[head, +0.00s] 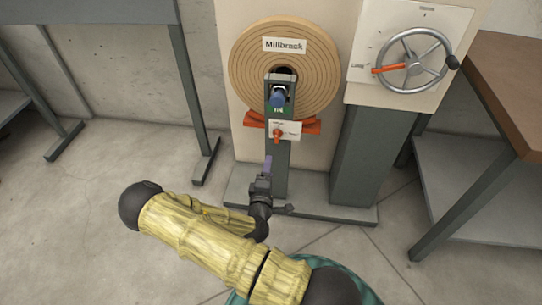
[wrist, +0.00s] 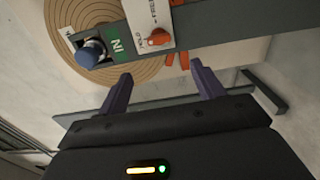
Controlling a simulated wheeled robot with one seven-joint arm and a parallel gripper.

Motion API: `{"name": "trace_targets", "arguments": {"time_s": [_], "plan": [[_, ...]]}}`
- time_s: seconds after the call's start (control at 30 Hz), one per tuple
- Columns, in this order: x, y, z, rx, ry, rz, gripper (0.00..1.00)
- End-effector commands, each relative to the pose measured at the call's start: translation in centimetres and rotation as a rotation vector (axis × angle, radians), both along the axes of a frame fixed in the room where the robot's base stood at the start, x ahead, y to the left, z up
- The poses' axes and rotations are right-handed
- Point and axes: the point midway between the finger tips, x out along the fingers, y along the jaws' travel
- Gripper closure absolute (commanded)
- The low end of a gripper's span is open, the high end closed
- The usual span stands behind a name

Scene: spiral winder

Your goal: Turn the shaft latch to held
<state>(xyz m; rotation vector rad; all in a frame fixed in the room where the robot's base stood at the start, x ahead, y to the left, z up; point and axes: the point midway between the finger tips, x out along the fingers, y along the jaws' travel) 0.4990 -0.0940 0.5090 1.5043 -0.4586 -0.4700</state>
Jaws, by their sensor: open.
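The shaft latch is a small orange knob (head: 277,134) on a white label plate (head: 291,128), low on the grey post in front of the wound disc. The wrist view shows the latch knob (wrist: 158,38) on its plate, with lettering that seems to read HOLD and FREE. Which word the knob points to is too small to tell. My gripper (head: 268,163) is below the plate in the head view, apart from it. In the wrist view its two purple fingers (wrist: 161,72) are spread, with nothing between them, and the knob lies beyond the tips.
A blue knob (head: 277,99) and a green IN label (wrist: 116,43) sit above the latch on the post. The wound disc (head: 313,76) is behind. A handwheel (head: 413,60) stands right. A brown-topped bench (head: 512,80) is far right. Floor is clear at left.

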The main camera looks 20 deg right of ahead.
Motion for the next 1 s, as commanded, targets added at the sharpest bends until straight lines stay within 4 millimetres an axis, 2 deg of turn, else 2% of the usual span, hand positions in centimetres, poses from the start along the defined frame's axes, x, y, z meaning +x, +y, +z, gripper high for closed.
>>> {"name": "trace_targets", "arguments": {"time_s": [0.1,0.27,0.83,1.0], "plan": [[-1.5,1.1,0.1,0.0,0.001,0.002,0.33],[-2.5,1.7,0.0,0.0,0.0,0.001,0.33],[-2.5,1.7,0.0,0.009,0.001,-0.005,0.33],[-2.6,1.2,-0.7,0.136,0.026,-0.072,0.33]]}}
